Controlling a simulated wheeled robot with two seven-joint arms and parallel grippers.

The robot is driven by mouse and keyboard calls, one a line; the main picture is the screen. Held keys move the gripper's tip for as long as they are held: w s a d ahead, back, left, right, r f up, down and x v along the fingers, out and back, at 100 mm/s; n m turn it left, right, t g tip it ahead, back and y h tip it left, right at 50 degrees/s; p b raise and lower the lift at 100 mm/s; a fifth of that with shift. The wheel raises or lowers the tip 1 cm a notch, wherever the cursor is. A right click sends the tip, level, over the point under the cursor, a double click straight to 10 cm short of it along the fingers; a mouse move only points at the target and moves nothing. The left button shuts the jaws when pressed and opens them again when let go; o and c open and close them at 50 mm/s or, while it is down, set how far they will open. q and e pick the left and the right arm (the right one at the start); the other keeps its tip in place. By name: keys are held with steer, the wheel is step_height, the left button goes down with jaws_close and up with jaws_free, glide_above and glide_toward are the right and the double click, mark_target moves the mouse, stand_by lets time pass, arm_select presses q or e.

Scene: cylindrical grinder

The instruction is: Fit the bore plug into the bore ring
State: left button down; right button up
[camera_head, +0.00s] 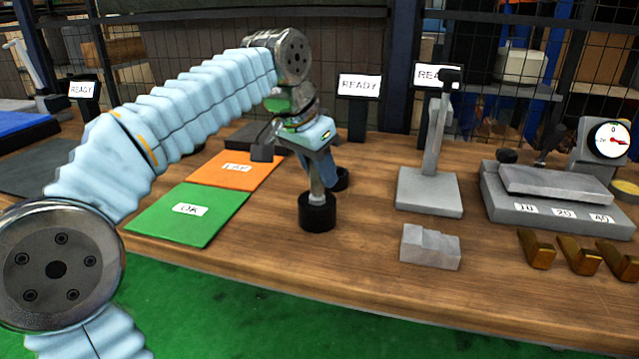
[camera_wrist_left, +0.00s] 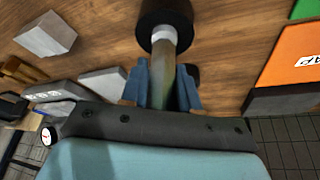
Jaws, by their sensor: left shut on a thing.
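The bore plug (camera_head: 316,184) is a slim, grey-green rod with a pale collar near its lower end. My left gripper (camera_head: 317,163) points down, with its blue fingers shut on the rod; the fingers also show in the left wrist view (camera_wrist_left: 162,88). The bore ring (camera_head: 317,214) appears to be the black cylinder right below the gripper, at the bench's front. It also shows at the top of the left wrist view (camera_wrist_left: 146,22). The rod's lower end meets the ring's top; I cannot tell how deep it sits. My right gripper is not in view.
A second dark round piece (camera_head: 341,180) is close behind the fingers, partly hidden. Green (camera_head: 205,225) and orange (camera_head: 240,174) mats lie left. A grey stand (camera_head: 430,190), a stepped block (camera_head: 430,248) and brass pieces (camera_head: 535,250) are right. Bare wood lies in front of the ring.

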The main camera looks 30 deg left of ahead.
arm_select(q)
steer(key=shift+f, duration=0.45)
steer(key=c, duration=0.8)
jaws_free()
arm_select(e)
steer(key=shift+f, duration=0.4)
arm_select(q)
steer(key=shift+r, duration=0.25)
steer(key=p+v, duration=0.3)
steer(key=v, duration=0.9)
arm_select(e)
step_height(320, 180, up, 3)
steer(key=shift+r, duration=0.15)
